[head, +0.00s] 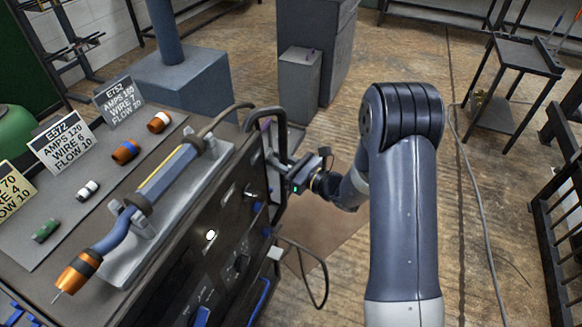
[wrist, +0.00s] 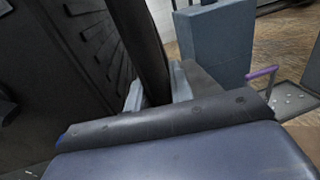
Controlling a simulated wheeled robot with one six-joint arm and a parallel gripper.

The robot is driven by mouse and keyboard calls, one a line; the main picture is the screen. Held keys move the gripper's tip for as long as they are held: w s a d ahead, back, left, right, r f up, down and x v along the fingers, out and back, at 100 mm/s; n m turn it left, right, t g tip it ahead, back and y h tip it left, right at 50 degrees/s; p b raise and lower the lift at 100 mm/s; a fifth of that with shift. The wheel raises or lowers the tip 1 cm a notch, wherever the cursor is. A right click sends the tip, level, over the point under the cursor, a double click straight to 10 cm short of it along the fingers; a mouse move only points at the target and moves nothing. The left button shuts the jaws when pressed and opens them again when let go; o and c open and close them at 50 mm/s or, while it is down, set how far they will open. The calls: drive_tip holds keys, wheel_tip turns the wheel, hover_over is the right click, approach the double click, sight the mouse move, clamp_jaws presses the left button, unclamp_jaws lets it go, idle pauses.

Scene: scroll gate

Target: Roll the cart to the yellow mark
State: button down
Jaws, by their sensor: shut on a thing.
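The dark cart (head: 225,255) stands at the left in the head view, with a flat top and a panel of knobs on its side. A black bar handle (head: 283,140) rises at its far right corner. My gripper (head: 287,172) reaches it from the right and is shut on the upright part of the handle. In the wrist view the handle (wrist: 138,40) passes between the fingers of my gripper (wrist: 158,92). The fingertips are partly hidden behind the wrist housing. I see no yellow mark on the floor in either view.
A welding torch (head: 150,192), several coloured nozzles and label cards (head: 64,147) lie or stand on the cart top. A grey cabinet (head: 313,45) stands behind. A black shelf cart (head: 510,85) and a rack (head: 568,225) stand right. A cable (head: 480,215) crosses the otherwise open floor.

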drive_tip(key=c, duration=1.6)
unclamp_jaws()
drive_tip(key=shift+s+d+f, duration=0.15)
drive_tip(key=shift+s+d, duration=0.1)
drive_tip(key=shift+s, duration=0.05)
drive_tip(key=shift+c, duration=0.2)
drive_tip(key=shift+o, duration=0.7)
drive_tip(key=shift+s+d, duration=0.1)
drive_tip(key=shift+d, duration=0.1)
drive_tip(key=shift+o, duration=1)
drive_tip(key=v, duration=1.1)
drive_tip(key=shift+b, duration=0.4)
drive_tip(key=shift+a, duration=0.2)
